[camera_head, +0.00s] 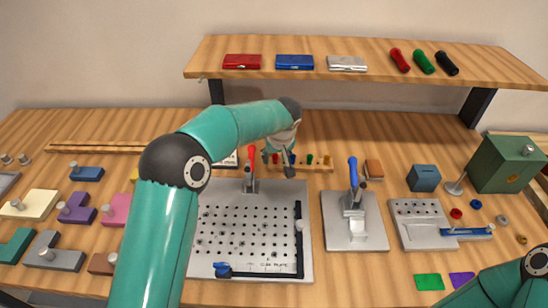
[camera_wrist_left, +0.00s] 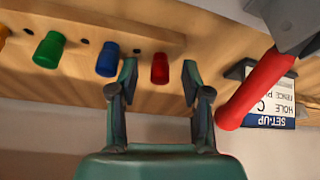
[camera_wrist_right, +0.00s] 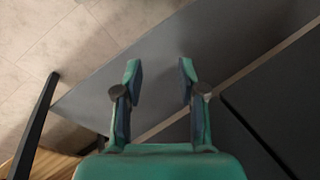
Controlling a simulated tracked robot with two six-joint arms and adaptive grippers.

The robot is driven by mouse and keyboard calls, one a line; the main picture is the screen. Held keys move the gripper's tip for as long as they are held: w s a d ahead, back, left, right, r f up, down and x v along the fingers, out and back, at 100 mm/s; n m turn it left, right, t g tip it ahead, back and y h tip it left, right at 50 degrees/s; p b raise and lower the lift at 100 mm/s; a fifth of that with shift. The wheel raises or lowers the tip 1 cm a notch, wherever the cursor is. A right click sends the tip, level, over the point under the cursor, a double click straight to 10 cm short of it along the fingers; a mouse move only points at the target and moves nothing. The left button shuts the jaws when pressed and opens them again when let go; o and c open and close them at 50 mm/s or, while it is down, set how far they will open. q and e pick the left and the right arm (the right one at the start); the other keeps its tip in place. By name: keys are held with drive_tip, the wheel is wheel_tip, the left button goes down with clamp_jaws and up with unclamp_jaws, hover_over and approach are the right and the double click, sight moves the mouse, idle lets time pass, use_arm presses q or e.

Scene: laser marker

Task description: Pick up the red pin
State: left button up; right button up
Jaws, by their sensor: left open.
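The red pin (camera_wrist_left: 160,68) stands in the wooden pin rack (camera_wrist_left: 90,88) in the left wrist view. The open fingers of my left gripper (camera_wrist_left: 158,82) are on either side of it, with a gap on both sides, so it is not gripped. In the head view, my left gripper (camera_head: 288,165) is over the rack behind the perforated plate and hides part of the rack. My right gripper (camera_wrist_right: 159,72) is open and empty in the right wrist view, away from the work area.
A blue pin (camera_wrist_left: 108,60) and a green pin (camera_wrist_left: 49,50) stand beside the red pin. A red clamp handle (camera_wrist_left: 256,88) is close on the other side. The perforated plate (camera_head: 240,270) lies in front, and a shelf (camera_head: 370,72) is above.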

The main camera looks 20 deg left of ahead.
use_arm(q)
clamp_jaws()
drive_tip(key=shift+r, duration=0.1)
idle(0.3)
drive_tip(key=shift+r, duration=0.75)
wheel_tip(320, 180, up, 11)
wheel_tip(320, 180, up, 7)
drive_tip(key=p, duration=0.3)
hover_over(276, 156)
drive_tip(key=shift+r, duration=0.15)
